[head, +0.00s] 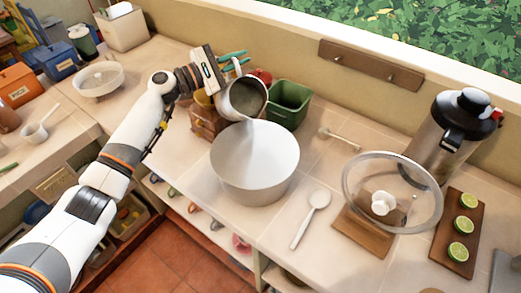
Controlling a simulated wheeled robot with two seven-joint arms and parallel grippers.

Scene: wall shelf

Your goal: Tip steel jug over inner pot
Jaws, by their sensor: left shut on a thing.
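The steel jug (242,98) is tilted, its mouth facing forward and down over the back rim of the pot. The inner pot (255,163) is a wide light-grey pot standing upright on the tiled counter. A pale streak shows between the jug's lip and the pot's inside; I cannot tell clearly whether it is liquid. My left gripper (226,73) is shut on the jug at its handle side, above and behind the pot. The fingertips are partly hidden by the jug. My right gripper is not in view.
A green container (289,103) and a brown wooden holder (205,117) stand close behind the pot. A white spoon (311,218) lies to its right. A glass lid (350,190), a tall steel dispenser (437,139) and a board (442,243) with limes stand farther right.

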